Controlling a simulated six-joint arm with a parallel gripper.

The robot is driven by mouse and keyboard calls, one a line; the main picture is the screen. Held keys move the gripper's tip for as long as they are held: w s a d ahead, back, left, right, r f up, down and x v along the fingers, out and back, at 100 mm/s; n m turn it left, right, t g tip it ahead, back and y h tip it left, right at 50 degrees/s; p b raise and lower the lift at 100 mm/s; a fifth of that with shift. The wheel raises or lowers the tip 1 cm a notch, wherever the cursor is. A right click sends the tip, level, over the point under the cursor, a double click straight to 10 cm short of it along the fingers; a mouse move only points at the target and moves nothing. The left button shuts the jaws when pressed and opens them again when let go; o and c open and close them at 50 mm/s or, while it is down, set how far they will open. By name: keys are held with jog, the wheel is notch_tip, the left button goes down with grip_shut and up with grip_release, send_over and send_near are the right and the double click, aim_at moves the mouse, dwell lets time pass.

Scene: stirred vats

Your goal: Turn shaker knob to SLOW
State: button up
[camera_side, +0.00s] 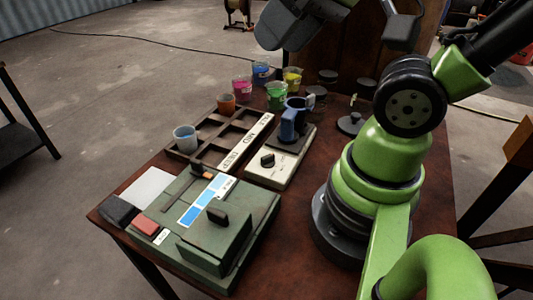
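The shaker looks to be the cream-coloured box (285,175) in the middle of the table. Its dark knob (268,160) sits on the near end of its top. The lettering around the knob is too small to read, so I cannot tell its setting. A blue holder (289,125) with a dark vessel stands on the dark plate at the shaker's far end. Dark grey parts (300,22), apparently my gripper or wrist, hang at the top edge, well above and apart from the knob. The fingertips cannot be made out.
A green machine (255,215) with a black handle (217,214) and a red button (145,227) stands at front left. A brown rack (208,128) holds a pale cup (185,138) and an orange cup (227,103). Several coloured beakers, including a green one (276,95), stand behind.

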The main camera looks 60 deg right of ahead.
jog(key=w+d+f+n+g+h, duration=0.1)
jog(key=w+d+f+n+g, duration=0.35)
jog(key=f+n, duration=0.25)
jog(key=n+g, duration=0.2)
jog(key=n, duration=0.6)
send_near(264, 157)
jog(key=shift+w+a+h, duration=0.15)
jog(key=shift+a+h, duration=0.1)
jog(key=shift+h, duration=0.05)
notch_tip(264, 157, down, 9)
jog(key=shift+f, duration=0.15)
grip_shut()
